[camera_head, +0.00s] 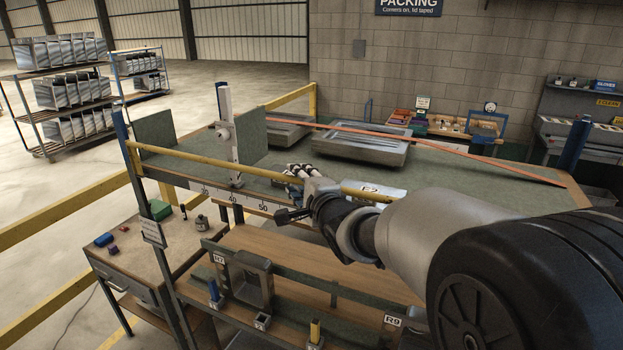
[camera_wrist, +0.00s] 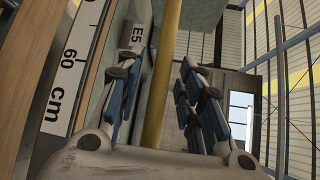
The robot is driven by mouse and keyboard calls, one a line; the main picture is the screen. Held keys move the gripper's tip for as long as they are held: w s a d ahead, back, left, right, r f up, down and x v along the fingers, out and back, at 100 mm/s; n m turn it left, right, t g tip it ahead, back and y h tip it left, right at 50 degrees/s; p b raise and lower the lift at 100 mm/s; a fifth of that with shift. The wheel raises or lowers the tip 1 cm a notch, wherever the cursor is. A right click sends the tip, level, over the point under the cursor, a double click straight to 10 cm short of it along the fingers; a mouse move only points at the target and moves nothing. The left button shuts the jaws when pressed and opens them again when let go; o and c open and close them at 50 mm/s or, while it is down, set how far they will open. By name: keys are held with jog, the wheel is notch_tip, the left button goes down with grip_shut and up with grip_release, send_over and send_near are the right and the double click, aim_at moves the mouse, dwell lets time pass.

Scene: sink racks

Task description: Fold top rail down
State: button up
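The top rail is a long yellow bar (camera_head: 215,163) that runs along the front of the green bench, from the blue post at the left to behind my arm at the right. In the wrist view the yellow rail (camera_wrist: 163,75) passes lengthwise between my two fingers. My gripper (camera_head: 298,174) is at the rail, right of its middle in the head view. In the wrist view my gripper (camera_wrist: 160,62) is open, with a finger on each side of the rail and visible gaps. The rail's right end is hidden by my arm.
A white ruler strip (camera_head: 235,199) lies along the bench edge under the rail. A white upright post (camera_head: 228,130) stands behind the rail. Metal sinks (camera_head: 362,143) lie on the green bench. Below is a wooden shelf (camera_head: 300,258).

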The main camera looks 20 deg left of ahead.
jog(key=shift+c, duration=0.5)
grip_shut()
